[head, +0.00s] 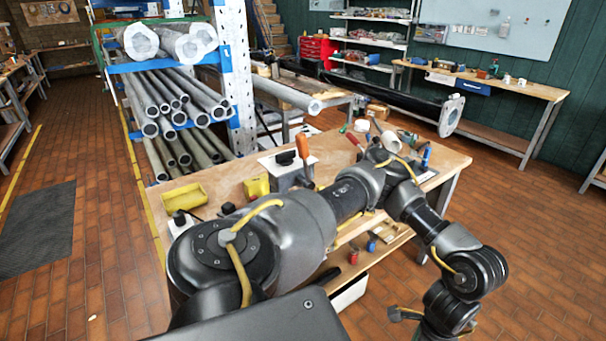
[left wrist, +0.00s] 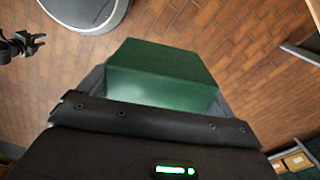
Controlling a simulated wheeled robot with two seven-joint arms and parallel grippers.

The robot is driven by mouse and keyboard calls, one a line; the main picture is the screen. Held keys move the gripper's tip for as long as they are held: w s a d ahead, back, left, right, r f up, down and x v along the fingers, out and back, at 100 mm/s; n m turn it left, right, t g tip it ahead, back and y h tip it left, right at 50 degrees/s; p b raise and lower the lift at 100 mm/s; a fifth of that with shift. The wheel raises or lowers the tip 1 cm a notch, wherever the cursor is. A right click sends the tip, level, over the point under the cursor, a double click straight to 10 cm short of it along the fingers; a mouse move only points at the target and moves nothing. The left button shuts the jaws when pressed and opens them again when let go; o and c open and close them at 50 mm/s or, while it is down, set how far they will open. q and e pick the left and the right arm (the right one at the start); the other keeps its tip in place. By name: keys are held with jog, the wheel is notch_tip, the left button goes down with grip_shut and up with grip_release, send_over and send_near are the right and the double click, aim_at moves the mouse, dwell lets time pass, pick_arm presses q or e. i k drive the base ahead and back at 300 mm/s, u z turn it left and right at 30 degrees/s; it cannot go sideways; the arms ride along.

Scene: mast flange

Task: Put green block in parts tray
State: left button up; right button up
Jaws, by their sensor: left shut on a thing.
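The green block (left wrist: 160,75) fills the middle of the left wrist view. My left gripper (left wrist: 160,92) is shut on it, with grey fingers showing at its two sides. Brick floor shows behind the block, so it is held in the air. In the head view the block and the left gripper's fingertips do not show. A yellow open tray (head: 183,197) lies on the wooden workbench at its left end; I cannot tell whether it is the parts tray. A small black claw-like part (left wrist: 22,44), perhaps my right gripper, shows at the left wrist view's edge.
The workbench (head: 225,176) carries a yellow box (head: 256,187), an orange-handled tool (head: 302,146) and other small items. A rack of metal pipes (head: 175,100) stands behind it. A long black flanged mast (head: 400,102) extends beyond the bench. Open brick floor lies left and right.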

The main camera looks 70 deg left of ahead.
aim_at(184, 202)
jog(key=z, duration=1.05)
jog(key=k, duration=2.35)
jog(key=u, duration=2.15)
jog(key=i, duration=0.45)
